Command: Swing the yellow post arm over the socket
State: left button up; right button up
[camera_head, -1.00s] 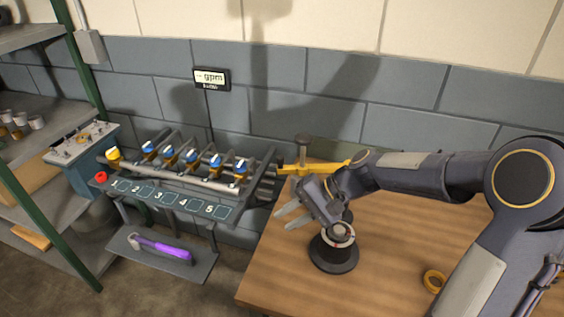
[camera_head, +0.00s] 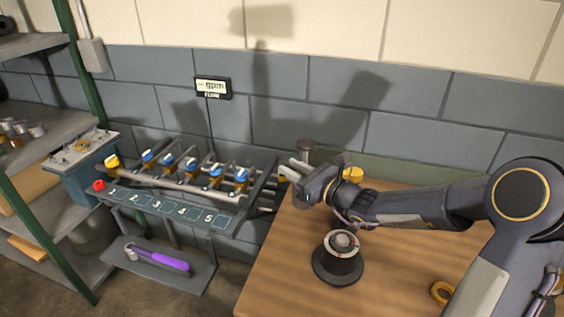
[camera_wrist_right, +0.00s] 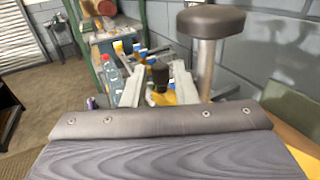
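The yellow post arm (camera_head: 353,173) is mostly hidden behind my right gripper in the head view. Its post (camera_head: 305,146) has a grey cap and stands at the table's back left; it also shows in the right wrist view (camera_wrist_right: 208,60). My right gripper (camera_head: 287,171) is level with the arm. In the right wrist view its fingers (camera_wrist_right: 159,88) are apart, with a black knob (camera_wrist_right: 160,74) and yellow part between them; I cannot tell whether they touch. The socket (camera_head: 338,268), a dark round base with a light ringed top, stands on the table. My left gripper is out of view.
A valve rack (camera_head: 200,186) with blue and yellow caps stands left of the wooden table (camera_head: 280,270). A purple-handled tool (camera_head: 165,259) lies on a low shelf. The wall is close behind.

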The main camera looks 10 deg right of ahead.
aim_at(285, 165)
jog(key=shift+p+x, duration=0.3)
jog(key=shift+x, duration=1.55)
grip_shut()
